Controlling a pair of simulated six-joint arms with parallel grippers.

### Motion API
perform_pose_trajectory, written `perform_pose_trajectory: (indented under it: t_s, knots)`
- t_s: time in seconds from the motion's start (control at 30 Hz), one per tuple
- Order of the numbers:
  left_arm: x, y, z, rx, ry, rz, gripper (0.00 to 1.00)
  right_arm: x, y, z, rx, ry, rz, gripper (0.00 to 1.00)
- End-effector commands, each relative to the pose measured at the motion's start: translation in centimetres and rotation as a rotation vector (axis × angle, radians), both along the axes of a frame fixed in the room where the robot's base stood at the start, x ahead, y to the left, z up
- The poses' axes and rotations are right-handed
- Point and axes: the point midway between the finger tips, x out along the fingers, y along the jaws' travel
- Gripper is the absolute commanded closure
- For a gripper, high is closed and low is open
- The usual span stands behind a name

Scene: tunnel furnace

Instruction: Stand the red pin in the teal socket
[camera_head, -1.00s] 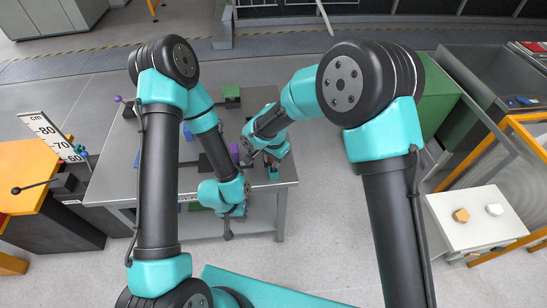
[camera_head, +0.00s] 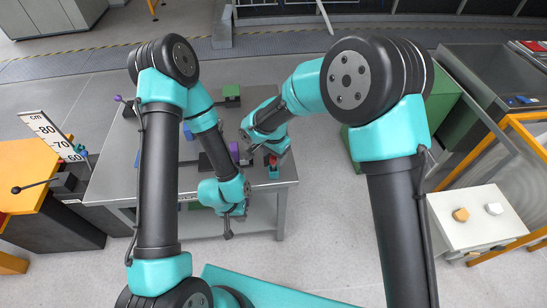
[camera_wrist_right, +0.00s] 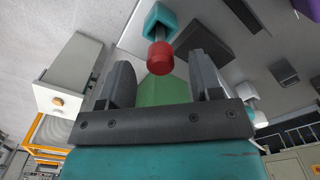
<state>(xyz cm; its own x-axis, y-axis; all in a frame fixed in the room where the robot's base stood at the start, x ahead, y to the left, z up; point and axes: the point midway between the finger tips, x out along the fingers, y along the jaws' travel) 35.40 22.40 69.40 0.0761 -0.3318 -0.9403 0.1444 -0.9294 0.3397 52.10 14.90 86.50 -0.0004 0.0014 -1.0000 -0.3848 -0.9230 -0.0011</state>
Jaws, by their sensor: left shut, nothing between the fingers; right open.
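The red pin (camera_wrist_right: 160,58) shows in the right wrist view with its grey shaft running into the teal socket (camera_wrist_right: 161,19). It appears upright and in line with the socket. In the head view the red pin (camera_head: 272,160) is just above the teal socket (camera_head: 273,173), near the table's right edge. My right gripper (camera_wrist_right: 162,80) is open, its fingers apart on either side of the pin's line, with visible space around the red head. My left gripper (camera_head: 228,235) is shut and empty, low in front of the table's front edge.
The grey table (camera_head: 262,190) has a green block (camera_head: 231,92) at the back and a purple block (camera_head: 234,152) left of the socket. A white cabinet (camera_head: 470,225) stands right.

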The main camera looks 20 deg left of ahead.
Motion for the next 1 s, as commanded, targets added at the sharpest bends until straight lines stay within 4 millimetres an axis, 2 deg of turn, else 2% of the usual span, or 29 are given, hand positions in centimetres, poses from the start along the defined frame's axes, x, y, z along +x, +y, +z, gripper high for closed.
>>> perform_pose_trajectory:
  t_s: [0.7,0.83,1.0]
  knots:
    - [0.0,0.0,0.0,0.000,0.000,0.000,1.00,0.0,0.0,13.4,0.002,-0.003,0.001,0.41]
    - [0.0,0.0,0.0,0.000,0.000,0.000,1.00,0.0,0.0,14.8,0.001,-0.002,0.000,0.41]
    - [0.0,0.0,0.0,0.000,0.000,0.000,1.00,0.0,0.0,15.5,0.000,0.000,0.001,0.41]
